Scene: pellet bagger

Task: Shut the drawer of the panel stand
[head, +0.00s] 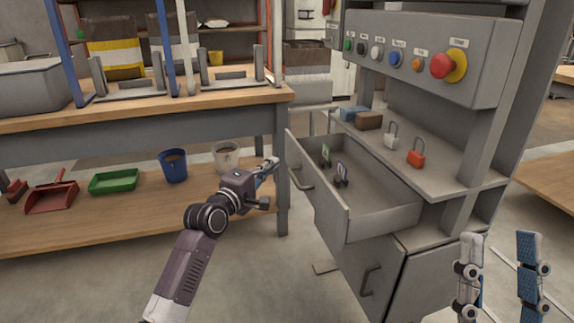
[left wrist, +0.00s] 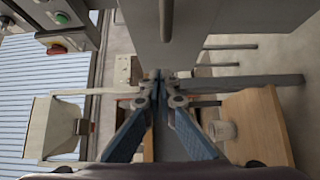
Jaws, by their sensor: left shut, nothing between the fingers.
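The panel stand (head: 420,60) is a grey cabinet at the right of the head view. Its drawer (head: 385,222) is pulled out to the left, and its front carries a bar handle (head: 300,178). My right gripper (head: 499,240) is open and empty at the lower right.
A lower cupboard door (head: 440,270) is below the drawer. White and red padlocks (head: 415,158) sit on the stand's shelf. A workbench (head: 130,115) at the left has a blue bucket (head: 173,166), a white bucket (head: 227,157) and a green tray (head: 113,181) on its lower shelf.

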